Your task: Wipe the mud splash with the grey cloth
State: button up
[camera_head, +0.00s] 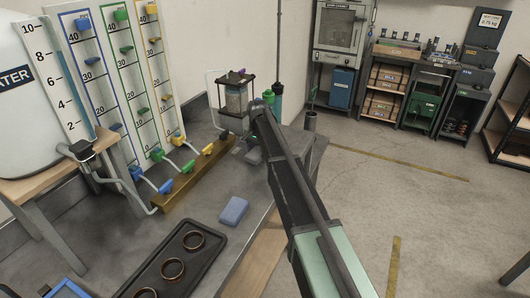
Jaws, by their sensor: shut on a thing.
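My arm reaches from the bottom of the view to the far end of the grey bench. My gripper (251,139) is small there and partly hidden by my own arm. It is shut on a small dark grey piece, apparently the grey cloth (253,156), low over the bench top. Whether the cloth touches the bench cannot be told. I cannot make out the mud splash; it may be hidden behind my arm or too small to see.
A framed clear container (236,99) stands close behind my gripper. A blue sponge-like block (233,211) and a black tray (218,238) with copper rings lie nearer. Coloured levers (166,187) line the left. The floor (400,210) at right is open.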

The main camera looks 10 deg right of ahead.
jog(key=shift+w+d, duration=0.15)
jog(key=shift+w, duration=0.05)
jog(key=shift+s+d, duration=1.2)
jog(key=shift+d, duration=0.25)
jog(key=shift+s+d, duration=1.15)
jog(key=shift+d, duration=0.3)
jog(key=shift+w, duration=0.15)
jog(key=shift+w+a, duration=0.75)
jog(key=shift+a, duration=0.25)
jog(key=shift+w+a, duration=0.75)
jog(key=shift+a, duration=0.2)
jog(key=shift+w+a, duration=0.75)
jog(key=shift+a, duration=0.25)
notch_tip(320, 180, up, 6)
jog(key=p, duration=0.6)
jog(key=shift+d, duration=0.1)
